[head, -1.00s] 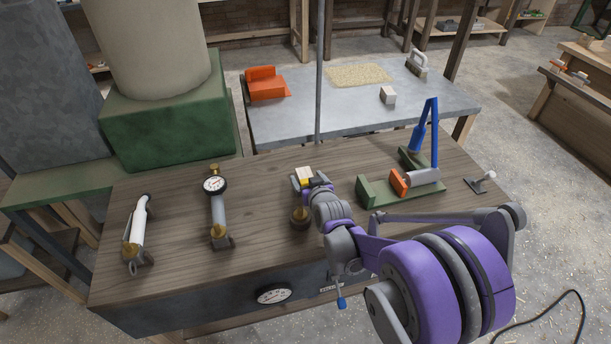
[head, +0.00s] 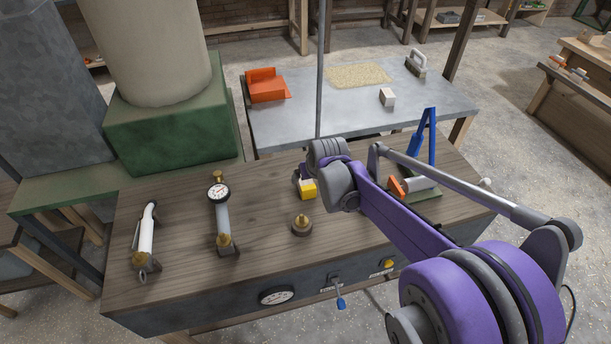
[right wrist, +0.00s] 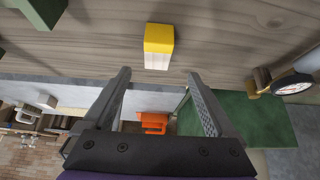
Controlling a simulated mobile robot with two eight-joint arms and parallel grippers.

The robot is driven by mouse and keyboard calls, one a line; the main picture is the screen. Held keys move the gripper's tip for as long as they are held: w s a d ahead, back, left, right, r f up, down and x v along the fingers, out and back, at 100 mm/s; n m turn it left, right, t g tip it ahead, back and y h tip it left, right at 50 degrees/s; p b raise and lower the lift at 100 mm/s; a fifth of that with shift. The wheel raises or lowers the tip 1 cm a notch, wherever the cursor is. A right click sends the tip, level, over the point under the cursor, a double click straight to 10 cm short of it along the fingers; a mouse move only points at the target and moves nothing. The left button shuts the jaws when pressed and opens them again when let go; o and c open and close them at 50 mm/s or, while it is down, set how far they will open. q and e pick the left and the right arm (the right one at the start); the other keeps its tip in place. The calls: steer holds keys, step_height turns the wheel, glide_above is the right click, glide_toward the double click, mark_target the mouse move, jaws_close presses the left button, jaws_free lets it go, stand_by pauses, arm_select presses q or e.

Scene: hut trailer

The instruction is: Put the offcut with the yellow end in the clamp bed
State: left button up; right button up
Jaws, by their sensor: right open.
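The offcut with the yellow end (head: 308,190) lies on the wooden bench. In the right wrist view, its yellow end (right wrist: 159,38) is at the top and its pale wood end points down toward the gripper. My right gripper (right wrist: 159,76) is open and empty, with the offcut just beyond the gap between its fingertips. In the head view, my wrist hides most of this gripper. My left gripper is not in view.
A brass-topped knob (head: 302,224) stands in front of the offcut. A metal table (head: 310,110) behind holds an orange bracket (head: 265,85) and a white block (head: 387,97).

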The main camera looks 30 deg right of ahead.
mark_target(307, 182)
steer(key=shift+w+d+f+g, duration=0.15)
steer(key=shift+w+f+g, duration=0.25)
steer(key=shift+f+g, duration=0.1)
steer(key=shift+w+d+f+g, duration=0.15)
steer(key=shift+w+f+g, duration=0.2)
steer(key=shift+f+g, duration=0.15)
steer(key=x, duration=0.6)
steer(key=shift+w+r, duration=0.15)
steer(key=shift+w, duration=0.1)
jaws_close()
